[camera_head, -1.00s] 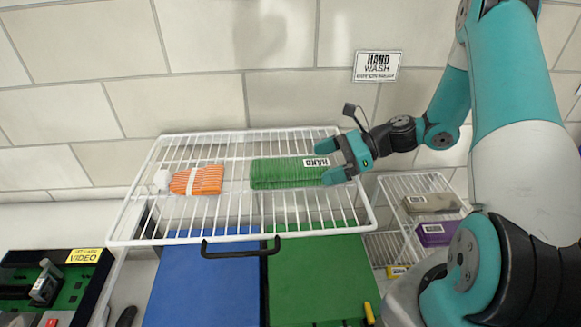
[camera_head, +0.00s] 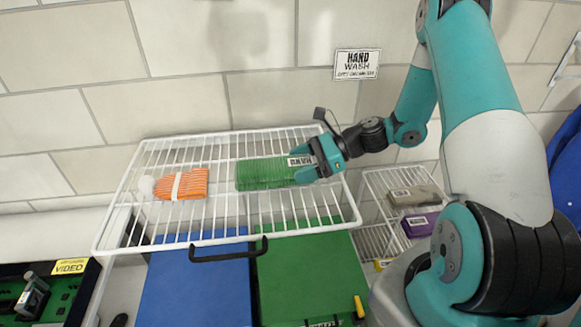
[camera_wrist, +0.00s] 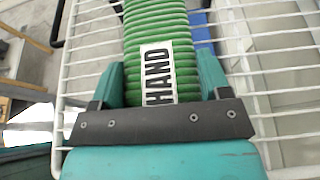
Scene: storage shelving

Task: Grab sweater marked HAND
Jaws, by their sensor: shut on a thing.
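The green ribbed sweater (camera_head: 262,174) is folded into a flat bundle on the white wire shelf (camera_head: 180,232). Its white label reads HAND in the wrist view, where the green ribbing (camera_wrist: 158,22) runs away from me between the fingers. My gripper (camera_head: 308,170) is shut on the sweater's right end, one finger on each side, with the label between them. The wrist view also shows my gripper (camera_wrist: 160,85) close around it. I cannot tell whether the sweater is lifted off the wires.
An orange bundle with a white band (camera_head: 182,184) lies left on the shelf. Blue (camera_head: 200,285) and green (camera_head: 310,275) panels are below. A lower rack at right holds a grey item (camera_head: 413,195) and a purple box (camera_head: 418,224). A HAND WASH sign (camera_head: 357,64) hangs on the wall.

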